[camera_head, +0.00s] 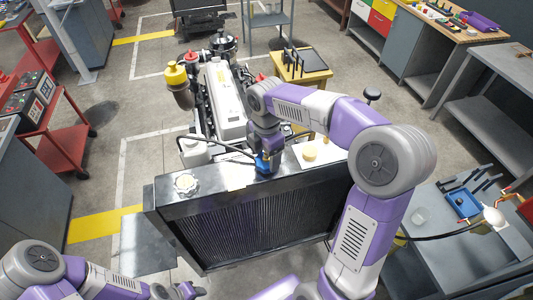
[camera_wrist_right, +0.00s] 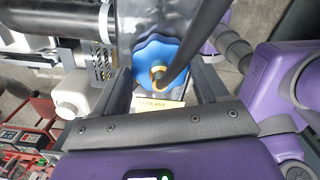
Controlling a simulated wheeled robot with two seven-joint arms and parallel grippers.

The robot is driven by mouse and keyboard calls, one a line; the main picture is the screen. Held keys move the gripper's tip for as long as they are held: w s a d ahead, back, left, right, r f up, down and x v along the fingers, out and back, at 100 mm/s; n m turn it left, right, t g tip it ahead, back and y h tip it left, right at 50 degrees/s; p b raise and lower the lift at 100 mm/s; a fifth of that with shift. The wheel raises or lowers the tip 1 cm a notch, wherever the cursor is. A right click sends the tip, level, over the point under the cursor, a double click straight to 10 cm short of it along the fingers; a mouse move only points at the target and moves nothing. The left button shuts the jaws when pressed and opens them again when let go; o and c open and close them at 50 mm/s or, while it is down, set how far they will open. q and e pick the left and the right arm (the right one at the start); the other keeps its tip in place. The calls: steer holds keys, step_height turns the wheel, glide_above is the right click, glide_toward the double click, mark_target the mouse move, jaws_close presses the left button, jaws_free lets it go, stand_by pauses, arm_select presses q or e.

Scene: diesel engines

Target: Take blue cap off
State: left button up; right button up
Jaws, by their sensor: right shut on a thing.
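The blue cap (camera_head: 263,162) is on the top edge of the black radiator (camera_head: 205,190), and in the right wrist view its scalloped rim (camera_wrist_right: 150,55) shows. My right gripper (camera_head: 265,152) points down at it from above and is shut on it. In the wrist view the dark fingers of my right gripper (camera_wrist_right: 162,70) stand on both sides of the cap. A black hose (camera_wrist_right: 195,40) crosses in front of the cap, next to a yellow ring. Whether the cap is seated or raised cannot be told. My left gripper (camera_head: 182,291) shows only partly at the bottom edge; its jaws are unclear.
The engine (camera_head: 222,100) stands behind the radiator, with a yellow cap (camera_head: 175,74) at its left. A grey table (camera_head: 450,250) with a blue tray (camera_head: 463,202) is at right.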

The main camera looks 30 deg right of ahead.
steer(key=shift+s+f, duration=0.1)
steer(key=shift+f, duration=0.1)
steer(key=o, duration=1.5)
steer(key=shift+r, duration=0.1)
steer(key=m, duration=1.6)
steer(key=shift+m, duration=0.3)
steer(key=m, duration=0.5)
steer(key=shift+b, duration=0.3)
